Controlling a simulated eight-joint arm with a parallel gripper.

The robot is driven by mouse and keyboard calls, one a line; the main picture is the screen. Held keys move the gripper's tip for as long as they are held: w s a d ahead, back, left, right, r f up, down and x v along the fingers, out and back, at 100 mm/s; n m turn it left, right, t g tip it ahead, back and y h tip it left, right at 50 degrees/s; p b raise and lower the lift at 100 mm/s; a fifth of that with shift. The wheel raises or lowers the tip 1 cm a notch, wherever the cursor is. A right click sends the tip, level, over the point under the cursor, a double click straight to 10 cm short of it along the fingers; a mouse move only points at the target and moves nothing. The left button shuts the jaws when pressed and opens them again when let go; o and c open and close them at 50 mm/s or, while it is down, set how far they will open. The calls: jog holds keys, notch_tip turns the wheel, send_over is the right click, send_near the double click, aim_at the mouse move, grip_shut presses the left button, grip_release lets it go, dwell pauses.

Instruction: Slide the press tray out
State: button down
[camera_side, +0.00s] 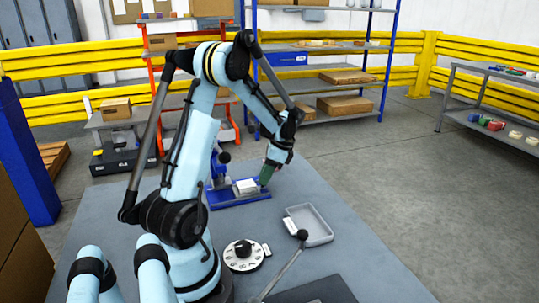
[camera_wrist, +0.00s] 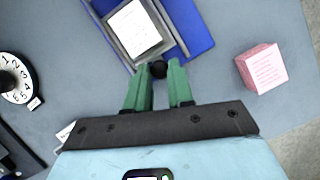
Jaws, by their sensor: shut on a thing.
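The blue press (camera_side: 217,170) stands on the grey table behind my arm, with its blue base (camera_wrist: 196,27) also in the wrist view. The grey press tray (camera_wrist: 155,50) sits on this base and carries a white pad or paper stack (camera_wrist: 133,28). It also shows in the side view, with its white load (camera_side: 246,186) left of my gripper. A black knob (camera_wrist: 158,68) is at the tray's near end. My gripper (camera_wrist: 158,77) has its green fingers shut on this knob. In the side view the fingers (camera_side: 265,176) are at the tray's right end, and the grip is too small to make out there.
A pink block (camera_wrist: 262,68) lies to the right in the wrist view. A numbered dial (camera_side: 243,254), a shallow grey tray (camera_side: 309,224) and a lever with a black ball (camera_side: 302,235) are nearer on the table. Bare tabletop lies right of the press.

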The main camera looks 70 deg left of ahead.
jog(key=shift+w, duration=1.15)
jog(key=c, duration=1)
grip_release()
jog(key=v, duration=1.2)
jog(key=shift+d, duration=0.1)
